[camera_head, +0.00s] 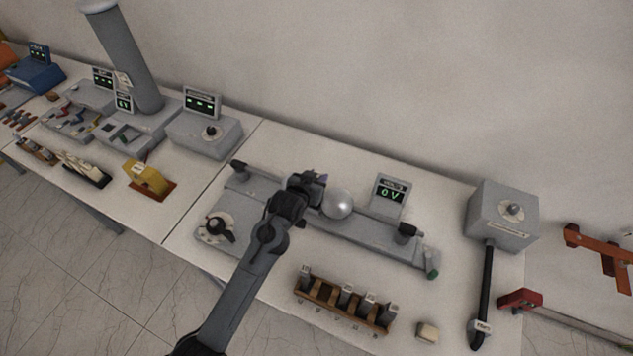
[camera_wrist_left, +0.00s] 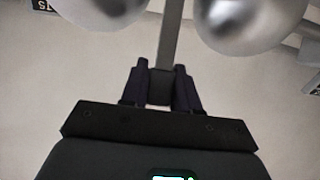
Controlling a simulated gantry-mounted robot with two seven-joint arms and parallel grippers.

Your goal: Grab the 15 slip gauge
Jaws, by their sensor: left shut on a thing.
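My left gripper (camera_head: 312,186) is over the bench device, beside a shiny metal sphere (camera_head: 338,204). In the left wrist view its fingers (camera_wrist_left: 160,85) are shut on a narrow grey bar, a slip gauge (camera_wrist_left: 172,40), whose number I cannot read. The bar extends between two metal spheres, one at the left (camera_wrist_left: 100,8) and one at the right (camera_wrist_left: 248,20); I cannot tell whether it touches them. A wooden rack (camera_head: 318,297) at the front of the bench holds several grey gauges (camera_head: 346,294) upright and has an empty slot. My right gripper is not in view.
A display reading "0 V" (camera_head: 391,192) stands behind the device rail (camera_head: 375,236). A black knob (camera_head: 220,228) is at its left. A small pale block (camera_head: 428,331) lies right of the rack. A grey box (camera_head: 503,215) stands at the right.

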